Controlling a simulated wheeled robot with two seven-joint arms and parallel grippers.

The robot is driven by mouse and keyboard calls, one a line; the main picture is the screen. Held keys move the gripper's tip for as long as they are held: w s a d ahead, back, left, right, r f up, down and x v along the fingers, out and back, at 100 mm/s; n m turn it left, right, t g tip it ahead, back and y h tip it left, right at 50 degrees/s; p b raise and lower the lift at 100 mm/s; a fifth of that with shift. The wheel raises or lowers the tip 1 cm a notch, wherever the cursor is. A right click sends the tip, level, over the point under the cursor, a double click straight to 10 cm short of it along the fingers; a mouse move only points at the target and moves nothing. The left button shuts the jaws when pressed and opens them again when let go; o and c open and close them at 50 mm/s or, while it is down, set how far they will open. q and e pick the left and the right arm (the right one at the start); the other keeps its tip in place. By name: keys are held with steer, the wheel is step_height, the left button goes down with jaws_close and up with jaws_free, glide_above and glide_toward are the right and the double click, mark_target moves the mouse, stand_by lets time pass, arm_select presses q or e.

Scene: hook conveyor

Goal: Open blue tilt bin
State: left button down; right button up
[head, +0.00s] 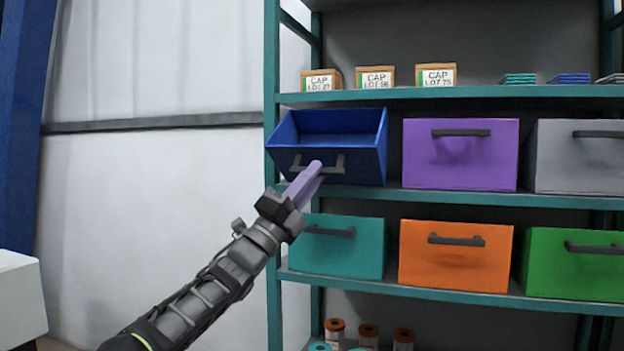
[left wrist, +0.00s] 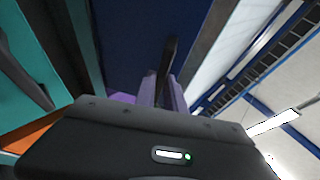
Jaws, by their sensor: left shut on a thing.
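The blue tilt bin (head: 362,158) is on the upper bin shelf at the left in the head view. It is tilted forward, and its open top and inner back wall show. Its dark handle (head: 334,163) is on the front face. My left gripper (head: 314,170), with purple fingers, reaches up to the handle from the lower left and is shut on it. In the left wrist view the fingers (left wrist: 162,92) meet the dark handle (left wrist: 167,58) in front of the blue bin face (left wrist: 132,38). The fingers hide part of the handle. My right gripper is in neither view.
A purple bin (head: 460,166) and a grey bin (head: 578,172) stand right of the blue bin. Teal (head: 345,262), orange (head: 455,272) and green (head: 572,280) bins stand below. Small cartons (head: 375,78) sit on the shelf above. A teal post (head: 272,120) borders the left side.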

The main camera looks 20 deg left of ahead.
arm_select(q)
steer(key=shift+w+f, duration=0.15)
steer(key=shift+f, duration=0.1)
steer(key=c, duration=1.6)
jaws_free()
steer(key=shift+o, duration=0.8)
steer(key=shift+r, duration=0.1)
steer(key=b+v, duration=0.1)
steer(key=v, duration=0.7)
steer(key=shift+w, duration=0.1)
